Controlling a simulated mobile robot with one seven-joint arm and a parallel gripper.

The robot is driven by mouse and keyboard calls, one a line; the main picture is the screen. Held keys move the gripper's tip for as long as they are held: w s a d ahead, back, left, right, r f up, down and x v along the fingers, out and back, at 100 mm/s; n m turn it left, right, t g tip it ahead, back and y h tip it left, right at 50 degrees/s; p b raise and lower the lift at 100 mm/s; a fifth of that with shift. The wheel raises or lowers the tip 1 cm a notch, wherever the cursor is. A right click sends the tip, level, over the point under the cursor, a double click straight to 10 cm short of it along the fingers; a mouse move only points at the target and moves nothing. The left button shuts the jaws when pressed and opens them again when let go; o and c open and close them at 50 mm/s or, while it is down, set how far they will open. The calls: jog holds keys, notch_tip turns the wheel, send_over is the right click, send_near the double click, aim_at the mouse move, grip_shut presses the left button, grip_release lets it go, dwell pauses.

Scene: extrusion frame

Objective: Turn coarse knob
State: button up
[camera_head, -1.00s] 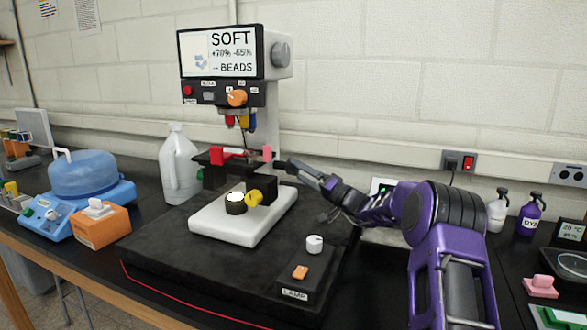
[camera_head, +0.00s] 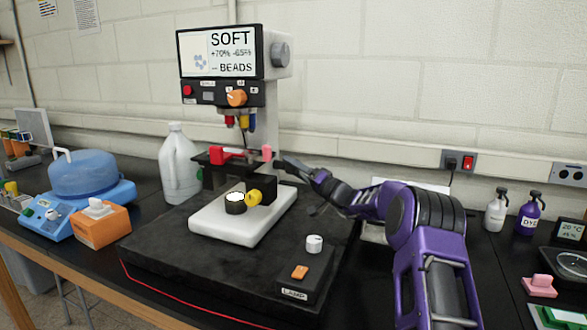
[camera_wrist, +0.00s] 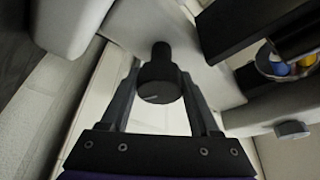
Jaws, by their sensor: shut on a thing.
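In the wrist view, a black round knob (camera_wrist: 158,84) with a pale tick mark on its face sticks out from the microscope's pale body (camera_wrist: 150,22) on a short shaft. My gripper (camera_wrist: 158,80) has one finger on each side of the knob and is shut on it. In the head view, my gripper (camera_head: 281,163) reaches in from the right to the microscope's side, and the knob is hidden there.
The microscope has an orange dial (camera_head: 237,97) and a red stage clip (camera_head: 219,154). A white jug (camera_head: 178,168) stands left of it. A lamp box (camera_head: 306,275) sits in front. The bench's right side holds bottles (camera_head: 529,213) and a pink block (camera_head: 539,286).

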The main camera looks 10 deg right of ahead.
jog(key=shift+c, duration=1.1)
jog(key=shift+f+m+h+b, duration=0.2)
jog(key=shift+m+h+b, duration=0.1)
jog(key=shift+m+b, duration=0.55)
jog(key=shift+r+m+h+b, duration=0.15)
jog(key=shift+m+h+b, duration=0.45)
jog(key=shift+m, duration=0.65)
jog(key=o, duration=1.3)
jog(key=shift+o, duration=0.2)
jog(key=v, duration=1.7)
jog(key=shift+s+d+b, duration=0.15)
jog(key=shift+d+b, duration=0.1)
jog(key=shift+b, duration=0.1)
jog(key=shift+r, duration=0.1)
